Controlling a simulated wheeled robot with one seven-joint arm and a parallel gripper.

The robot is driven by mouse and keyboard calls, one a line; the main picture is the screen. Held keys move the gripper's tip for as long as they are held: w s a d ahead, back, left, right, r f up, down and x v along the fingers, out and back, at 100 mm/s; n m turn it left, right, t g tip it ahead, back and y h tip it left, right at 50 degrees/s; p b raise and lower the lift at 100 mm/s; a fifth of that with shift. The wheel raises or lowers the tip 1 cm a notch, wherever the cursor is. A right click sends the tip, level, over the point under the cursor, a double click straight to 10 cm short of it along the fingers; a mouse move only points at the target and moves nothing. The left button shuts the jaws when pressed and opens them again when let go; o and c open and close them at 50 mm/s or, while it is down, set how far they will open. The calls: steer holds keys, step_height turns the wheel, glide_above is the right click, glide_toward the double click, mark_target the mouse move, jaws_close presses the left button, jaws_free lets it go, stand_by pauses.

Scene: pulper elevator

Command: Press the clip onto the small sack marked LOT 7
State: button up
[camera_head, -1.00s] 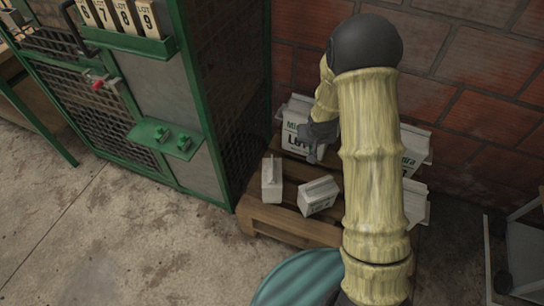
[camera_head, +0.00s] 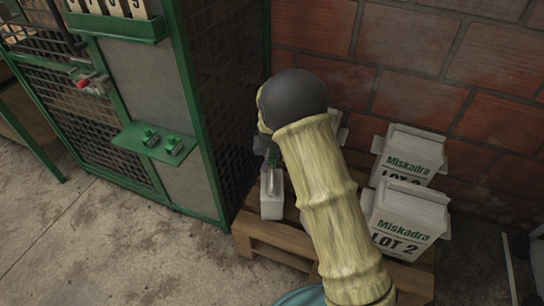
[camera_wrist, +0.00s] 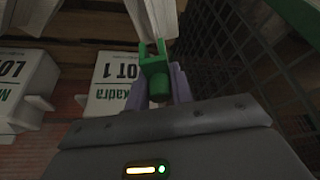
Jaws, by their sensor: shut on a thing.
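My gripper (camera_wrist: 160,92) is shut on a green clip (camera_wrist: 155,74), held between its two purplish fingers. The clip's two prongs point at a small pale sack (camera_wrist: 152,16) at the top of the wrist view and overlap its folded top edge. I cannot tell whether the clip is seated on that fold. In the head view the small sack (camera_head: 272,199) stands upright on the pallet, just below my gripper (camera_head: 268,164). No marking on it can be read, so I cannot tell if it is LOT 7. The other small sack is hidden behind my arm.
Large Miskadra sacks stand at the right, one marked LOT 2 (camera_head: 402,225); a LOT 1 sack (camera_wrist: 113,85) shows in the wrist view. A green mesh cage (camera_head: 220,110) rises close on the left, with a shelf (camera_head: 140,147) holding two green clips. A brick wall (camera_head: 430,70) stands behind.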

steer(key=shift+f, duration=0.15)
steer(key=b, duration=0.4)
glide_above(272, 172)
steer(key=f, duration=0.4)
steer(key=shift+s+f, duration=0.2)
steer(key=shift+s, duration=0.2)
steer(key=shift+f, duration=0.55)
steer(key=shift+p, duration=0.35)
steer(key=shift+f+b, duration=0.4)
steer(key=shift+f, duration=1.05)
stand_by(1.1)
steer(key=o, duration=1.5)
steer(key=shift+r, duration=0.15)
